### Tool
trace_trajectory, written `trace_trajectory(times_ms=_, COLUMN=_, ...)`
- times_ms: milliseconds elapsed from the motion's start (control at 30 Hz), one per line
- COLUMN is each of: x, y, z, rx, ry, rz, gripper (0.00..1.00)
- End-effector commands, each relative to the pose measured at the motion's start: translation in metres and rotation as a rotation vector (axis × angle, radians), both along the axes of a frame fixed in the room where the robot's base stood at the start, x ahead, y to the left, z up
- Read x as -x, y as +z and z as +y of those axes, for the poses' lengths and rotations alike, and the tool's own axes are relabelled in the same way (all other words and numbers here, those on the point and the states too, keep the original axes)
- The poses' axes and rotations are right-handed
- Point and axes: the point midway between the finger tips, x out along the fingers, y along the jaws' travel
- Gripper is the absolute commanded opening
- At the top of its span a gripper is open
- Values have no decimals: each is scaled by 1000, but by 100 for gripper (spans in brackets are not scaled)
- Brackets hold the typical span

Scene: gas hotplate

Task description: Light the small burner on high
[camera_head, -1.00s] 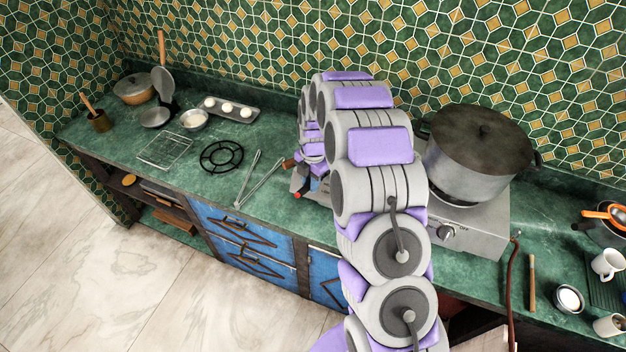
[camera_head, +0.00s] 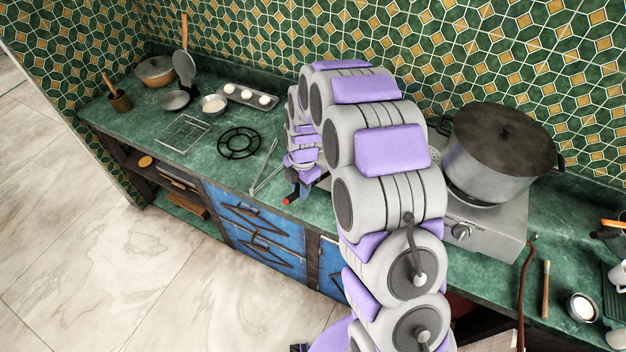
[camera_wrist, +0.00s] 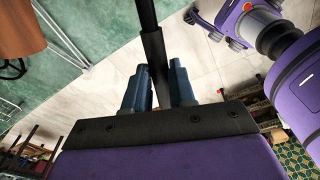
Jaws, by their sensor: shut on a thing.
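The gas hotplate (camera_head: 490,232) stands on the counter at right, with a knob (camera_head: 462,231) on its front. A large lidded pot (camera_head: 497,150) covers its right side. My arm hides the hotplate's left part, and I cannot see the small burner or any flame. My gripper (camera_wrist: 158,72) has its blue fingers shut on a dark rod (camera_wrist: 152,45), which runs up out of the wrist view; I cannot tell for sure what it is. In the head view my gripper (camera_head: 292,190) is left of the hotplate, over the counter's front edge, largely hidden by my arm.
Tongs (camera_head: 265,165) and a black trivet (camera_head: 239,143) lie left of my gripper. A wire rack (camera_head: 183,133), an egg tray (camera_head: 248,97) and pans are further left.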

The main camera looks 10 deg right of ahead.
Motion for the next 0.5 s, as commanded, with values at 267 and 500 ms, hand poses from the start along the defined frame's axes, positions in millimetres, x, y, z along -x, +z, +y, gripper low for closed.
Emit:
trace_trajectory(times_ms=267, x=25, y=5, z=37, rx=-2, ry=3, rz=1, gripper=0)
trace_trajectory(times_ms=500, x=41, y=9, z=63, rx=-1, ry=2, rz=-1, gripper=0)
